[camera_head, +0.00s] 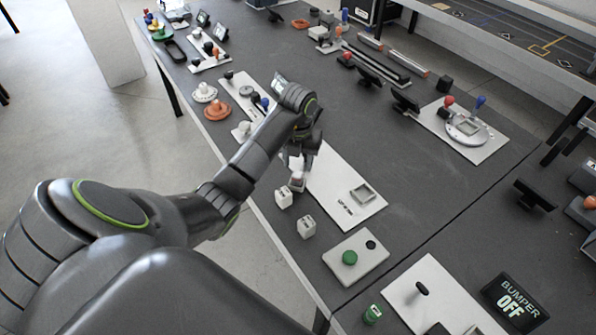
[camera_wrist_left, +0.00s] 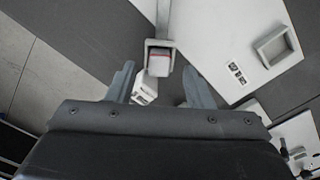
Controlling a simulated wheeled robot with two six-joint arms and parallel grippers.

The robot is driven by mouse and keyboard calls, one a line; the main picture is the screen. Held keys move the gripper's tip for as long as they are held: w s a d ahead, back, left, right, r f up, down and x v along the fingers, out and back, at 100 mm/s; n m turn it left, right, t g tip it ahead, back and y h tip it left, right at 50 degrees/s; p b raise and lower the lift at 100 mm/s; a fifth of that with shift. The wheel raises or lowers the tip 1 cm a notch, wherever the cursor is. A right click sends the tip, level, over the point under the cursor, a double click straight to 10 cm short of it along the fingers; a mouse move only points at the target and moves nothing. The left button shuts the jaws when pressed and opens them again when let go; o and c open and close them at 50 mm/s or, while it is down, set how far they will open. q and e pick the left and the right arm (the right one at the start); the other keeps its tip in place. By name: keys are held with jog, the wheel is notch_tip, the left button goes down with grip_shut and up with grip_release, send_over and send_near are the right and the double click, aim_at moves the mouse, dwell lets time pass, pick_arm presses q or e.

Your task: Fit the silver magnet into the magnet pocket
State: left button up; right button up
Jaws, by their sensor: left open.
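My left gripper (camera_head: 298,170) is open above the near edge of the table; its two fingers also show in the left wrist view (camera_wrist_left: 159,70). A small silver-grey block with a reddish face (camera_head: 297,183), which looks like the magnet, is just below the fingers. In the left wrist view the block (camera_wrist_left: 158,62) sits within a grey square frame, ahead of and between the fingertips; I cannot tell whether they touch it. A raised square pocket (camera_head: 363,194), seemingly empty, is on a white labelled board (camera_head: 335,178); the pocket also shows in the left wrist view (camera_wrist_left: 272,47). My right gripper is not in view.
Two white labelled cubes (camera_head: 284,197) (camera_head: 306,227) stand along the near table edge. A pale plate with a green button (camera_head: 349,257) lies to their right. Dark tabletop (camera_head: 400,185) is free beyond the pocket board. Other boards and parts line the table.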

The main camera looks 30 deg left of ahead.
aim_at(298, 172)
pick_arm(q)
notch_tip(298, 172, up, 5)
jog(key=p, duration=0.4)
jog(key=shift+r, duration=0.15)
jog(key=shift+r+p, duration=1)
jog(key=shift+p, duration=0.05)
